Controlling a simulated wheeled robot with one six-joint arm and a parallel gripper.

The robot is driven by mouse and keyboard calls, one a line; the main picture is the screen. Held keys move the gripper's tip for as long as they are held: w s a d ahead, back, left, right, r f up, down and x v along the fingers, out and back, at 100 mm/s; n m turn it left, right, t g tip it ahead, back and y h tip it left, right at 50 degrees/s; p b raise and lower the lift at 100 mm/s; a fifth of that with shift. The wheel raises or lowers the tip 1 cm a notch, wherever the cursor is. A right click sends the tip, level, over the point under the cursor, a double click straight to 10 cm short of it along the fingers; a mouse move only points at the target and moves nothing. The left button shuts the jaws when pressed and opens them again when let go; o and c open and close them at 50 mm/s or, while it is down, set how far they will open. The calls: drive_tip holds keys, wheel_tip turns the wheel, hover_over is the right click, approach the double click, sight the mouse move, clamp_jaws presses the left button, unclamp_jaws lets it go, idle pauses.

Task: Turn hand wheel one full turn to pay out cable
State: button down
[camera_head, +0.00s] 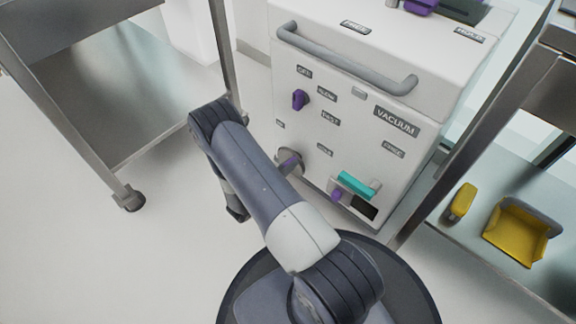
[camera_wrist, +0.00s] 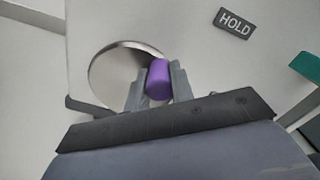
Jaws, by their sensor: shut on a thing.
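The hand wheel is a round metal disc (camera_wrist: 112,62) on the white front panel of a machine. It carries a purple handle knob (camera_wrist: 160,85). In the head view the wheel (camera_head: 294,153) is partly covered by my arm, with a bit of purple on it. My gripper (camera_wrist: 158,80) is shut on the purple knob, with one grey finger on each side of it. The knob sits at the lower right of the disc in the wrist view. The disc's lower edge is hidden behind the fingers. No cable is visible.
The machine (camera_head: 430,150) is labelled VACUUM and has a grey bar handle (camera_head: 345,62), a purple selector (camera_head: 298,100) and a teal lever (camera_head: 355,184). A metal cart (camera_head: 125,110) stands left. A shelf with a yellow scoop (camera_head: 518,232) stands right. Floor at left is clear.

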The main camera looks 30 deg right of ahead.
drive_tip(key=c, duration=1.2)
unclamp_jaws()
drive_tip(key=p+v, duration=0.3)
drive_tip(key=v, duration=0.7)
drive_tip(key=shift+a, duration=0.4)
drive_tip(key=shift+s, duration=0.15)
